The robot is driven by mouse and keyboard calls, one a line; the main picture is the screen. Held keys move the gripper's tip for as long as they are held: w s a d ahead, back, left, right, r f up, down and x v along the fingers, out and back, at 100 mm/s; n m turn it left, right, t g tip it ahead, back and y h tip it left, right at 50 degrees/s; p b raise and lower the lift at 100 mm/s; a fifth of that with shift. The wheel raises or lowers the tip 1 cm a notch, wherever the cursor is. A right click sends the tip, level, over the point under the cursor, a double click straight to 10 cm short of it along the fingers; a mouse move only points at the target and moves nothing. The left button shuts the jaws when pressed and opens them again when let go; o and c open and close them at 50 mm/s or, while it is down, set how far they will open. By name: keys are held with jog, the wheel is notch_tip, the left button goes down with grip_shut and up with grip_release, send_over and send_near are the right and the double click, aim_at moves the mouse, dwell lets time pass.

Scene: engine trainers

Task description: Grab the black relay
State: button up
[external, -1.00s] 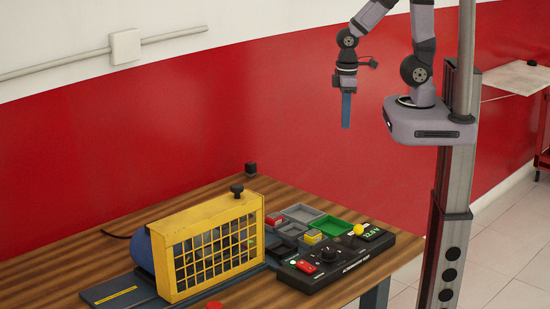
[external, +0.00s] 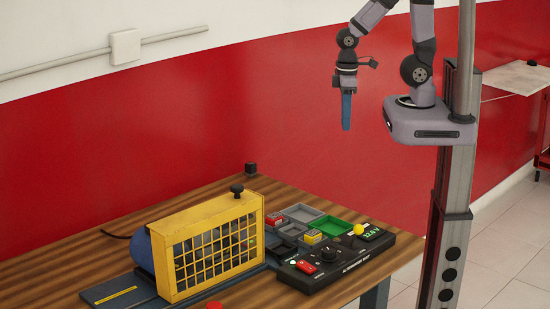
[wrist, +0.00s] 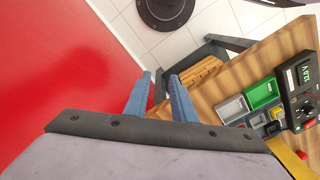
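My gripper (external: 346,126) hangs above and behind the bench, well clear of it, with its blue fingers pointing down. In the wrist view the two fingertips (wrist: 160,77) stand apart with nothing between them. A sectioned parts tray (external: 306,212) lies on the bench with grey and green compartments; it also shows at the right of the wrist view (wrist: 232,108). A dark item (wrist: 272,128) sits by the tray in the wrist view, too small to identify as the black relay. A small black block (external: 250,169) stands at the bench's back corner; I cannot tell whether it is the relay.
A yellow guard cage (external: 215,245) with a black top knob stands left of the tray. A black control box (external: 335,262) with a display lies in front of the tray. Red and yellow blocks (external: 312,237) sit in the tray area. The air around my gripper is free.

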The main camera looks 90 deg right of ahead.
aim_at(256, 166)
jog(key=o, duration=0.4)
jog(key=shift+f, duration=0.1)
jog(key=w+d+f+n+h+b, duration=0.6)
jog(key=w+d+f+n+h, duration=0.15)
jog(key=n, duration=0.55)
jog(key=w+a+f+n+t+b, duration=0.1)
jog(key=w+a+f+n+t, duration=0.1)
jog(key=w+n, duration=0.3)
jog(key=w+a+f+n+t+h+b, duration=0.1)
jog(key=w+a+f+n+t, duration=0.2)
jog(key=w, duration=0.3)
jog(key=w+a+f+n+t+b, duration=0.1)
jog(key=w+a+f+n+t, duration=0.1)
jog(key=w+a+n+t, duration=0.3)
jog(key=shift+w+f+n+h+b, duration=0.35)
jog(key=shift+n, duration=0.45)
jog(key=shift+r+p+x, duration=0.15)
jog(key=shift+p+x, duration=0.7)
jog(key=shift+x, duration=0.75)
jog(key=shift+r+p+x, duration=0.1)
jog(key=shift+p+x, duration=0.7)
jog(key=shift+x, duration=0.8)
jog(key=shift+w+d+f, duration=0.25)
jog(key=shift+w+d, duration=0.05)
jog(key=shift+w, duration=0.05)
